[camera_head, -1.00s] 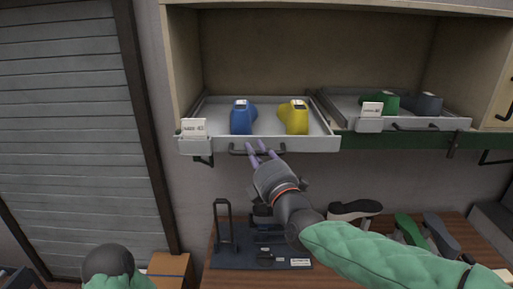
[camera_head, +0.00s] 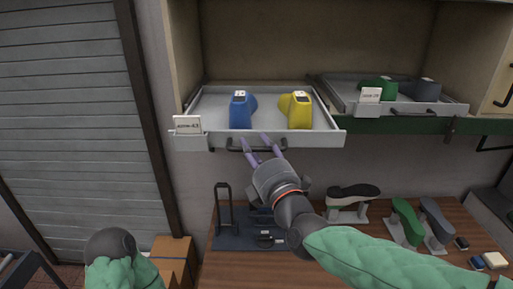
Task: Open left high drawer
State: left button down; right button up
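The left high drawer (camera_head: 320,138) is a light grey tray pulled partly out of the beige cabinet. It holds a blue shoe last (camera_head: 241,110) and a yellow one (camera_head: 297,110). A white label stands at its front left corner. Its dark bar handle (camera_head: 232,150) is on the front face. My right gripper (camera_head: 257,141) is at the handle, its two purple fingers parted and pointing up at the drawer front. The fingers overlap the handle in the picture; whether they touch it is unclear. Only part of my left arm shows at lower left, without its gripper.
A second drawer (camera_head: 440,108) at right holds a green and a grey last. Below, a wooden table (camera_head: 345,240) carries a dark stand (camera_head: 225,242) and several shoe-shaped pieces on supports. A cardboard box (camera_head: 172,262) stands left of the table; a grey shutter is farther left.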

jog(key=shift+s+r, duration=0.1)
jog(key=shift+s+d, duration=0.1)
jog(key=shift+s, duration=0.1)
jog(key=v, duration=1.1)
jog(key=shift+s+f, duration=0.15)
jog(key=shift+f, duration=0.05)
jog(key=shift+d, duration=0.1)
jog(key=w+f+m+g+h+b, duration=0.1)
jog(key=w+f+m+g+b, duration=0.2)
jog(key=f, duration=0.9)
jog(key=w+f+m+g+h+b, duration=0.1)
jog(key=w+f+m+b, duration=0.2)
jog(key=f, duration=0.8)
notch_tip(320, 180, down, 27)
jog(key=d+m+g+h+b, duration=0.2)
jog(key=m+g+b, duration=0.3)
jog(key=m+b, duration=0.1)
jog(key=s+d+f+m+g+b, duration=0.1)
jog(key=s+f+m+g+b, duration=0.2)
jog(key=f, duration=0.9)
jog(key=s+d+f+m+g+b, duration=0.1)
jog(key=s+f+m+g+b, duration=0.2)
jog(key=s+f+m, duration=0.3)
jog(key=s+d+f+m+g+b, duration=0.1)
jog(key=s+f+m+g+b, duration=0.2)
jog(key=s+f, duration=0.7)
notch_tip(320, 180, down, 9)
jog(key=shift+d+r+m+b, duration=0.1)
jog(key=shift+d+m+b, duration=0.15)
jog(key=shift+m, duration=0.65)
